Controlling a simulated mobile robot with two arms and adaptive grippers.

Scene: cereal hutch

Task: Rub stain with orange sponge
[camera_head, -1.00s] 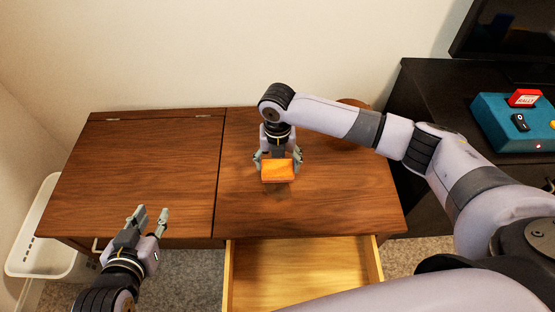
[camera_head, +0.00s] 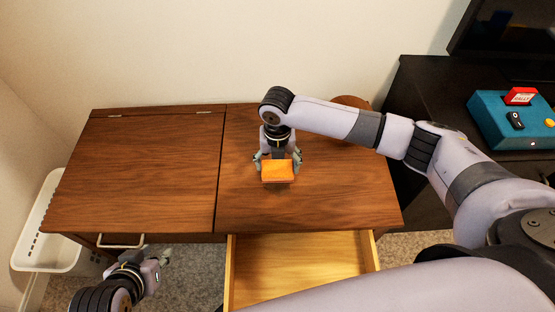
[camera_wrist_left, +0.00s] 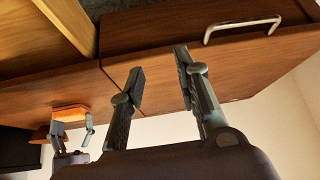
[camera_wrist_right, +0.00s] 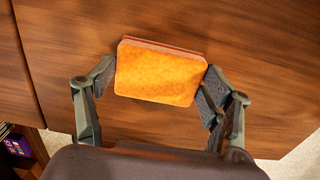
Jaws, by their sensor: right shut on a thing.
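The orange sponge (camera_head: 277,172) is between the fingers of my right gripper (camera_head: 277,165), over the right part of the wooden desk top. My right gripper is shut on it, one finger at each side, as the right wrist view shows the sponge (camera_wrist_right: 158,75) from above. The sponge is on or just above the wood; I cannot tell which. I see no clear stain; the sponge and gripper may hide it. My left gripper (camera_head: 155,255) is open and empty, in front of the desk's left front edge. In the left wrist view its fingers (camera_wrist_left: 162,75) stand apart near a metal handle.
The desk's drawer (camera_head: 300,265) is pulled out below the right part. A metal handle (camera_head: 121,244) is on the left front. A round brown thing (camera_head: 352,102) stands behind my right arm. A teal box (camera_head: 510,120) sits on the dark cabinet at right. The left desk top (camera_head: 140,170) is clear.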

